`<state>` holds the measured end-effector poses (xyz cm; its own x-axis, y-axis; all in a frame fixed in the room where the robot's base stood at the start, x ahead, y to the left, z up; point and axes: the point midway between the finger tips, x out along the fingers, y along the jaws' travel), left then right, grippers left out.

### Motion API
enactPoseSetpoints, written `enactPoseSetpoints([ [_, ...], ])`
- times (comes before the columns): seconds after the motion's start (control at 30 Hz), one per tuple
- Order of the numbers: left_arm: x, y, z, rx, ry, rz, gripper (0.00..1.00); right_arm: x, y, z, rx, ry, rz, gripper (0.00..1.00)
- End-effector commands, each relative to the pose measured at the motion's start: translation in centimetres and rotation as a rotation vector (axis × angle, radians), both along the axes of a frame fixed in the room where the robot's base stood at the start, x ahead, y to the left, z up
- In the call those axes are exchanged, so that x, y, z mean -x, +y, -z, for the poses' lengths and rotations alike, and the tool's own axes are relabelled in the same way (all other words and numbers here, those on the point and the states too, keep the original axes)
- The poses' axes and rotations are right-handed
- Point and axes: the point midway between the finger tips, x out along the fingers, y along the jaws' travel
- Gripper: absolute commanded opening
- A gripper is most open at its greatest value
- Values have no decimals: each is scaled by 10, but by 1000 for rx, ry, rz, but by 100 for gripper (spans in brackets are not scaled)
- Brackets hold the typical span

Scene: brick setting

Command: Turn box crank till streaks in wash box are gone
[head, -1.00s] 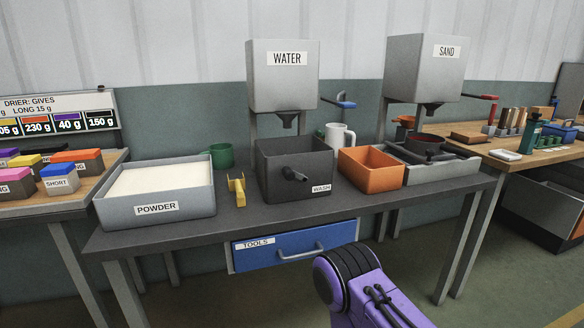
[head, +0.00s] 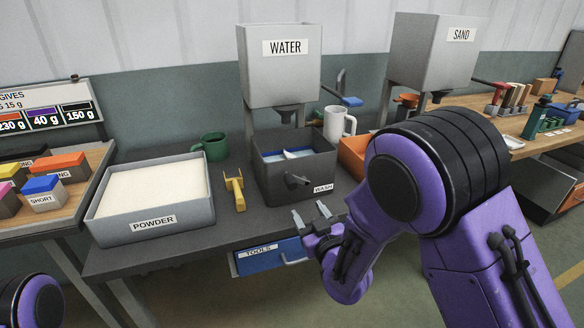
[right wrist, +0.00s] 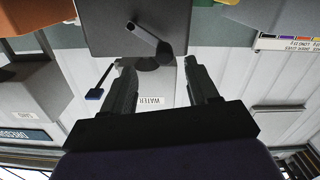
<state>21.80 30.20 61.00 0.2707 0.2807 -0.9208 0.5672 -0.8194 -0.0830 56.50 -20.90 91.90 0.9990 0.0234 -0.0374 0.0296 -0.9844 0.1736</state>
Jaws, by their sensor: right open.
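The dark grey wash box (head: 265,184) stands at the middle of the bench in the head view. Bluish water (head: 272,158) with white streaks (head: 296,153) shows inside it. Its crank (head: 298,181) sticks out of the front wall, and it also shows at the top of the right wrist view (right wrist: 148,36). My right gripper (head: 312,214) is open and empty, in front of and below the crank, apart from it. Its two fingers (right wrist: 160,80) point toward the box in the right wrist view. My left gripper is out of view; only part of that arm shows at lower left.
A powder tray (head: 150,228), a yellow tool (head: 236,190) and a green mug (head: 212,146) are left of the box. A white mug (head: 335,123) and an orange bin (head: 352,155) are to its right. The water hopper (head: 280,75) hangs above. A blue drawer (head: 262,258) is below.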

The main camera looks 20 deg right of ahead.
Motion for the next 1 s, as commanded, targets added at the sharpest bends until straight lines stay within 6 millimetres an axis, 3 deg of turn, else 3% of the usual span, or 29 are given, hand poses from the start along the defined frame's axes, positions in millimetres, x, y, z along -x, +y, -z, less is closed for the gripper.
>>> enactPoseSetpoints([
  [0.03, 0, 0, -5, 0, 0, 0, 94, -4, 4, -16, 12, -28, -10, 59],
  [0.1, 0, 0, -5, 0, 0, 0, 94, -10, 6, -21, 19, -43, -17, 59],
  [0.4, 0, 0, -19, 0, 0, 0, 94, -73, 10, -21, 18, -42, -19, 59],
  [0.6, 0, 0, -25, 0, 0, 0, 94, -104, 11, -19, 17, -40, -18, 59],
  [0.93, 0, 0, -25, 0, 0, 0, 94, -111, 11, -18, 18, -39, -18, 59],
  [0.97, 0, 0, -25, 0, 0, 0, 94, -111, 11, -18, 18, -39, -18, 53],
  [1.0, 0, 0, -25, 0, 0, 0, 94, -111, 11, -18, 18, -39, -18, 40],
])
